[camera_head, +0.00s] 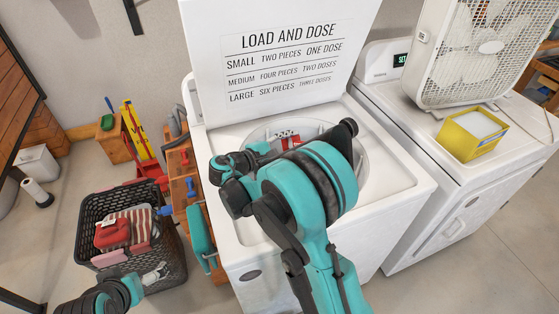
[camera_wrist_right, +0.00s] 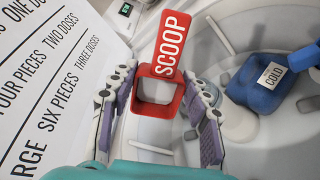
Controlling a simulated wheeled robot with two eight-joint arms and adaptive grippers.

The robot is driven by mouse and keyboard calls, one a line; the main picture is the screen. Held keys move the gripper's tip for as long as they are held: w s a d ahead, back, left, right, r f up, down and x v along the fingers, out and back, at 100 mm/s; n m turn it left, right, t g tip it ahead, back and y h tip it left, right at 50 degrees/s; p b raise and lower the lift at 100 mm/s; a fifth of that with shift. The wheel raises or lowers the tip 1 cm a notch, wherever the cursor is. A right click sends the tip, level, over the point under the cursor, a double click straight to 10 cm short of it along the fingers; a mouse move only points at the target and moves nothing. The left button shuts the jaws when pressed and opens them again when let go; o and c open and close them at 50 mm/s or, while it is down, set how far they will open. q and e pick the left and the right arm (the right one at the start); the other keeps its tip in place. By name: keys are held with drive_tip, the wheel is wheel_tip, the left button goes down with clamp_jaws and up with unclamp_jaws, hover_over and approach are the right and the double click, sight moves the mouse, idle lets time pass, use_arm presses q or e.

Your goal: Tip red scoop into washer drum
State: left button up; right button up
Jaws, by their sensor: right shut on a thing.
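The white washer (camera_head: 392,185) stands open, its lid raised with the "LOAD AND DOSE" text. My right gripper (camera_wrist_right: 160,112) is over the drum opening (camera_head: 367,165), its two fingers on either side of the red scoop (camera_wrist_right: 158,82) and shut on it. The scoop's square cup shows a pale inside; whether that is powder is unclear. Its flat handle reads "SCOOP". In the head view only a small red part of the scoop (camera_head: 290,141) shows past my right arm. My left gripper (camera_head: 154,273) is low at the left, near the basket; its jaw opening is unclear.
A blue piece labelled "COLD" (camera_wrist_right: 262,84) is in the drum area, right of the scoop. A dark basket (camera_head: 92,225) with folded cloth stands left on the floor. A yellow box (camera_head: 467,145) and a white fan (camera_head: 440,80) stand on the neighbouring machine.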

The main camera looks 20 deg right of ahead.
drive_tip(key=shift+s+a+h+b, duration=0.15)
drive_tip(key=shift+a+h+b, duration=0.45)
drive_tip(key=shift+b, duration=0.55)
drive_tip(key=shift+t+h, duration=0.3)
drive_tip(key=shift+h, duration=0.1)
drive_tip(key=shift+r, duration=0.1)
